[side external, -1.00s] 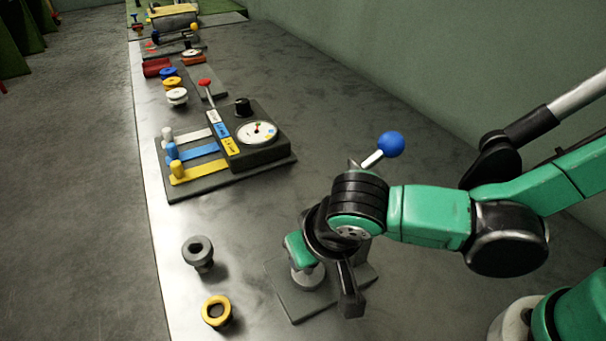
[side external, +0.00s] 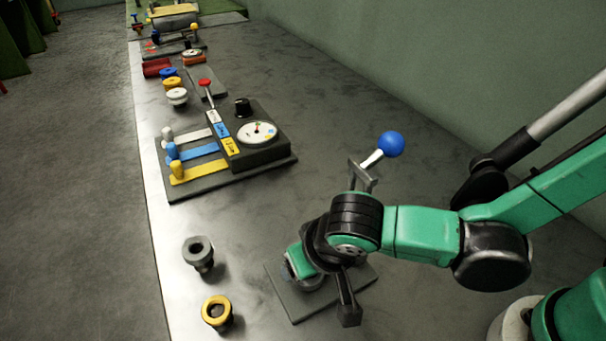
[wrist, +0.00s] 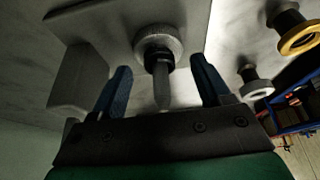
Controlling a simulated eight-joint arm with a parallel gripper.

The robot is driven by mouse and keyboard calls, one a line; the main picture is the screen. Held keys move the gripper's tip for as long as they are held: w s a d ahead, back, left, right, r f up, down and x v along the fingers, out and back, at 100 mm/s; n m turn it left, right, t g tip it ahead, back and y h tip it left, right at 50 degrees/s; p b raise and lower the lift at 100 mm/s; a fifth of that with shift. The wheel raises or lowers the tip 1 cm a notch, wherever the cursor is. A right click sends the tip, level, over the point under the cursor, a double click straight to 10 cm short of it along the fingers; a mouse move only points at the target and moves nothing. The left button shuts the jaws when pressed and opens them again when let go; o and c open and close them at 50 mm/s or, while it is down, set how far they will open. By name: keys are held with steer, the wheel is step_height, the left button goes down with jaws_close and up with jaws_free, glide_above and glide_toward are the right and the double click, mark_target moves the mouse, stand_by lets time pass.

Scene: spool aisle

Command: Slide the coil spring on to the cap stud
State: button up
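My gripper (side external: 306,272) is low over a grey plate (side external: 295,308) in the side external view, partly hiding what stands there. In the wrist view my gripper (wrist: 160,70) has its two blue fingers wide apart. Between them, without visible contact, a thin grey pin (wrist: 162,92) points toward the palm. A dark ringed piece (wrist: 158,60) is around the pin's far end, against a pale round disc (wrist: 160,38). The dark piece may be the coil spring and the pin the cap stud, but I cannot tell for sure.
A grey spool (side external: 198,250) and a yellow-topped spool (side external: 217,310) stand left of the plate. A blue-knobbed lever (side external: 390,144) rises behind my wrist. A dark panel (side external: 262,152) with a dial and coloured sliders stands farther back. The bench between is clear.

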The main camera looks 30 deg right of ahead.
stand_by(0.3)
steer(key=shift+v, duration=2.75)
